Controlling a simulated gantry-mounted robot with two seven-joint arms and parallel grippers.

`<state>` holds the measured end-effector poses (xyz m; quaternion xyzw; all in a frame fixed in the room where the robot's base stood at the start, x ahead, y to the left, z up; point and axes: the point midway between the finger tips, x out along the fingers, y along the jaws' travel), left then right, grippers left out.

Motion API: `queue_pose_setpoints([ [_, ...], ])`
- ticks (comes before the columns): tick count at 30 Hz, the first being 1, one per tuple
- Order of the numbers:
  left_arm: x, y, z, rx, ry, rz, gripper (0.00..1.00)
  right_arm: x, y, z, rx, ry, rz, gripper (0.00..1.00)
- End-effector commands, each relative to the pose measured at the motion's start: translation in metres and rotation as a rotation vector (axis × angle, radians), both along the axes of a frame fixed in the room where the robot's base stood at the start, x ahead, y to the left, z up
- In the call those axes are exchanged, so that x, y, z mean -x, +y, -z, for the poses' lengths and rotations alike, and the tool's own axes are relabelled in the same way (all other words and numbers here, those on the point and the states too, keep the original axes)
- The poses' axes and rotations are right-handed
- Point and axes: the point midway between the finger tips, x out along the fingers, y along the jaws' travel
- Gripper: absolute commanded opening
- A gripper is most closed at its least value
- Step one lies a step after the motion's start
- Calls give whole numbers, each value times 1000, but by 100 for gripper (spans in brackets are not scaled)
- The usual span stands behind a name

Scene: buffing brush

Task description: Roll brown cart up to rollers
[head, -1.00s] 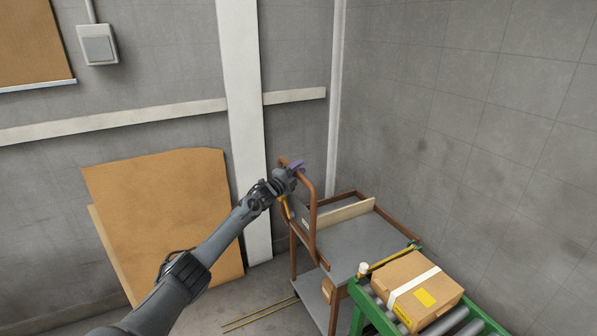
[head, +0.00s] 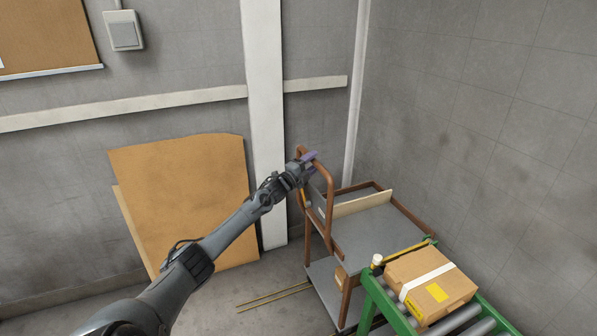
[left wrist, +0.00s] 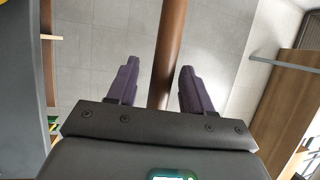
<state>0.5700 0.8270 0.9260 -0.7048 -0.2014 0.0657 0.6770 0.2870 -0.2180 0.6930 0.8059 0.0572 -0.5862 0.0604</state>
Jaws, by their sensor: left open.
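The brown cart (head: 375,231) stands in the corner, with a brown tube frame, grey decks and a raised handle (head: 330,192) at its left end. My left gripper (head: 308,158) is at the top of this handle. In the left wrist view the open purple fingers (left wrist: 158,72) have the brown handle bar (left wrist: 170,40) running between them, with gaps on both sides. The rollers (head: 452,320) are grey, in a green frame (head: 393,308), at the lower right. The cart's right end is close to the frame; contact cannot be told. My right gripper is not in view.
A taped cardboard box (head: 430,283) lies on the rollers. A white-capped item (head: 377,261) is at the frame's near corner. Brown boards (head: 185,200) lean on the back wall. Thin yellow rods (head: 270,297) are on the floor left of the cart. Walls enclose the cart behind and right.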

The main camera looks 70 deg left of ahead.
Motion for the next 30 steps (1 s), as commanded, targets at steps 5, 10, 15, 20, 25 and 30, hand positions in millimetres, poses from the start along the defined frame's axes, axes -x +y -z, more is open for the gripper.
queue_pose_setpoints([
  [5,20,-9,3,0,5,1,51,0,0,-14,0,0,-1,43],
  [10,38,-17,7,1,5,1,51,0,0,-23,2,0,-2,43],
  [15,54,-23,11,2,3,1,51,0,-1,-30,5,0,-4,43],
  [20,63,-27,13,2,2,1,51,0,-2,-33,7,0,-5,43],
  [25,68,-29,14,2,1,0,51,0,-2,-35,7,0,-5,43],
  [30,69,-29,14,1,1,0,51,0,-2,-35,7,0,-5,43],
])
